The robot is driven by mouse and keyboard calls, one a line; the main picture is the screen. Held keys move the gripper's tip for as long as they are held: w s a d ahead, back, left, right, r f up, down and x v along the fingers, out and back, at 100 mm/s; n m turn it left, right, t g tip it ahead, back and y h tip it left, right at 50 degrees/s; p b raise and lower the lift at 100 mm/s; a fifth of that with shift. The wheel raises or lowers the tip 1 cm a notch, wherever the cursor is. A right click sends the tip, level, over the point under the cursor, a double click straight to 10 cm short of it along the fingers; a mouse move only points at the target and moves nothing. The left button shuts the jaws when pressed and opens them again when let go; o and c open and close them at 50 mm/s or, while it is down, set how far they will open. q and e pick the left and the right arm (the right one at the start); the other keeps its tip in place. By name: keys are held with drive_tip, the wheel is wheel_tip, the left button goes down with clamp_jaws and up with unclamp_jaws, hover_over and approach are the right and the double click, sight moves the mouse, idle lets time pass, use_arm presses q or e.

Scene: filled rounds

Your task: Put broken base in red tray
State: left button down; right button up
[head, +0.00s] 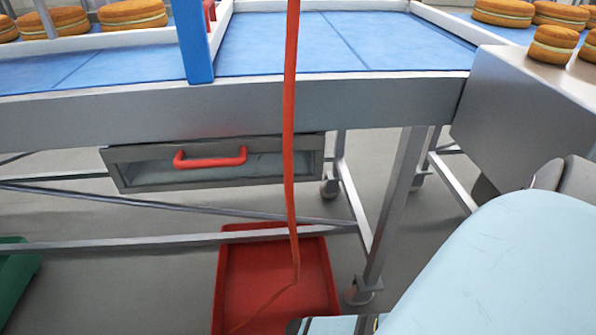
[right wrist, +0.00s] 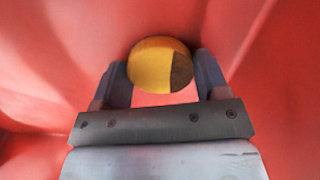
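The red tray (head: 268,262) stands on the floor under the conveyor table in the head view, and its red walls (right wrist: 60,60) fill the right wrist view. A round yellow base with a dark brown part on its right side, the broken base (right wrist: 150,66), sits between the fingers of my right gripper (right wrist: 163,75). Both fingers appear to touch its sides. I cannot tell whether it touches the tray bottom. My right arm comes in from the lower right of the head view, its gripper cut off at the bottom edge. My left gripper is not in view.
A red cord (head: 290,120) hangs in front of the table down to the tray. A drawer with a red handle (head: 210,157) is under the blue conveyor (head: 290,45). Table legs (head: 395,205) stand right of the tray. Filled rounds (head: 132,15) lie on the conveyor. A green bin (head: 15,275) is at left.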

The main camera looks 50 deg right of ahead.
drive_tip(key=o, duration=0.3)
drive_tip(key=shift+r, duration=0.3)
wheel_tip(320, 180, up, 3)
drive_tip(key=shift+f+p, duration=0.1)
drive_tip(key=shift+p, duration=1.05)
use_arm(q)
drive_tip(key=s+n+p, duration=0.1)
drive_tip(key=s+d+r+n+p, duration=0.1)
drive_tip(key=p, duration=0.1)
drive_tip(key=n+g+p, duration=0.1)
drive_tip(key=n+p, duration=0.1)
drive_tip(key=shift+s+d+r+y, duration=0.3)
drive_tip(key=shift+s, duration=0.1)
use_arm(e)
wheel_tip(320, 180, up, 9)
